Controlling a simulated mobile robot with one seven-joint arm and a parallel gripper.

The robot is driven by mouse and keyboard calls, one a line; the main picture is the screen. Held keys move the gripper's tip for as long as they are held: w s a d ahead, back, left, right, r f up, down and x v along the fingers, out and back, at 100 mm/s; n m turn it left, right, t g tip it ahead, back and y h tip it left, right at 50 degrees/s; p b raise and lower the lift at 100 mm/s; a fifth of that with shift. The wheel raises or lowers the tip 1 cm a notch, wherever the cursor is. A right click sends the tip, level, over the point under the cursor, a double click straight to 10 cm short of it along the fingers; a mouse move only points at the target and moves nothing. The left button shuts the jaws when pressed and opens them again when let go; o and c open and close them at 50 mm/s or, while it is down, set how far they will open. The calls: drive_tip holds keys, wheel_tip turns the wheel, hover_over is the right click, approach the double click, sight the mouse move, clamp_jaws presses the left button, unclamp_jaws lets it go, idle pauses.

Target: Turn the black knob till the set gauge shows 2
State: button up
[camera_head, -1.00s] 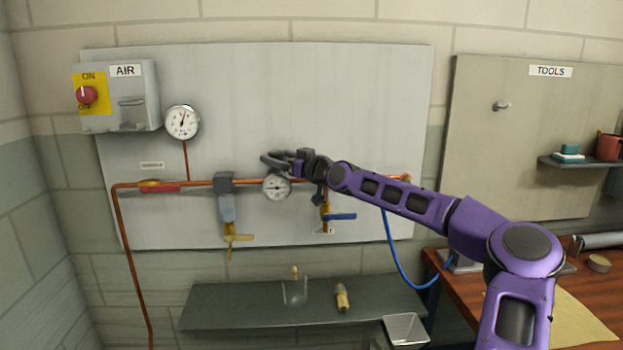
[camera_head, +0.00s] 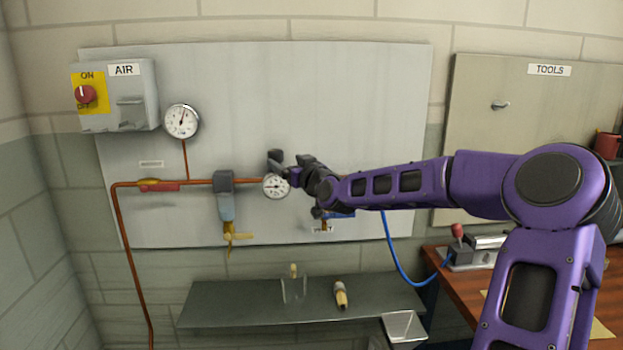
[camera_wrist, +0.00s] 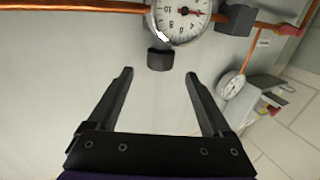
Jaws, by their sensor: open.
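The black knob (camera_wrist: 159,59) shows in the wrist view beside the round white set gauge (camera_wrist: 180,14), on the side toward my gripper. My gripper (camera_wrist: 160,75) is open and empty; its two fingers lie to either side of the knob's line, with the tips just short of it. In the head view my gripper (camera_head: 285,164) is just above the set gauge (camera_head: 276,186) on the copper pipe. There the knob cannot be told apart from my dark fingers. The gauge's figures and needle are too small to read surely.
A second gauge (camera_head: 181,121) stands up and left, near the AIR box (camera_head: 120,95) with its red switch. A grey filter (camera_head: 225,200) hangs left of the set gauge.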

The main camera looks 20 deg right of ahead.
drive_tip(key=s+d, duration=0.1)
drive_tip(key=s, duration=1.1)
drive_tip(key=shift+d+p, duration=0.25)
drive_tip(key=shift+p, duration=0.1)
drive_tip(key=shift+w, duration=0.1)
